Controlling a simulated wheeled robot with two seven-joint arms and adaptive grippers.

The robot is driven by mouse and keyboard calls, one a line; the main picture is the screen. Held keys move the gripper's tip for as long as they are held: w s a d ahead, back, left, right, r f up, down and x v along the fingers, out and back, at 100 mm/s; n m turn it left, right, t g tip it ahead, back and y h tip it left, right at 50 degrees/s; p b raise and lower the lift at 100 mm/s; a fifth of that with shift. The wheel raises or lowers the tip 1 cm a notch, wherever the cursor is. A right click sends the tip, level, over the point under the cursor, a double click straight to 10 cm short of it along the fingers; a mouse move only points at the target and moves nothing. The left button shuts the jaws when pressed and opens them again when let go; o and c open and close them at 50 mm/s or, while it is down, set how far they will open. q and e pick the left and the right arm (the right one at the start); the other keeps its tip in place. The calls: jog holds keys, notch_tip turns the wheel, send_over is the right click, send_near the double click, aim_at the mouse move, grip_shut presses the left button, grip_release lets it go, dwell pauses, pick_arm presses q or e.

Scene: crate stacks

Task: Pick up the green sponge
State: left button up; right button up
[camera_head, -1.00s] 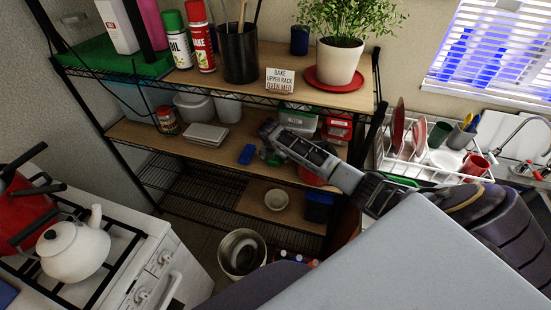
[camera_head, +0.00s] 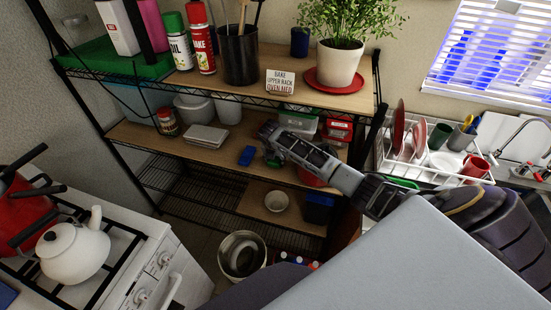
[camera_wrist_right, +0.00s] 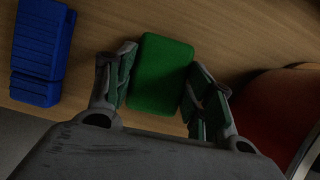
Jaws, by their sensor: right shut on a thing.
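The green sponge (camera_wrist_right: 161,72) is between the two fingers of my right gripper (camera_wrist_right: 160,92) in the right wrist view, with the wooden shelf board behind it. The right gripper is shut on it. In the head view my right gripper (camera_head: 268,142) reaches to the middle shelf, and the sponge is mostly hidden by it there. I cannot tell whether the sponge still touches the board. My left gripper does not show.
A blue object (camera_head: 247,155) lies on the middle shelf (camera_head: 190,155), left of the gripper; it also shows in the right wrist view (camera_wrist_right: 42,50). A red round thing (camera_wrist_right: 275,115) is close on the right. The upper shelf (camera_head: 200,83) is above, holding cans and a plant.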

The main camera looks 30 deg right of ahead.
jog(key=shift+r, duration=0.15)
jog(key=shift+r+b, duration=0.4)
jog(key=shift+r, duration=0.9)
jog(key=shift+s+a+r, duration=0.15)
jog(key=shift+r, duration=0.1)
jog(key=s+a+b, duration=0.2)
jog(key=s+a, duration=1)
jog(key=a, duration=0.1)
jog(key=shift+o, duration=1.4)
jog(key=c, duration=0.3)
jog(key=shift+c, duration=0.2)
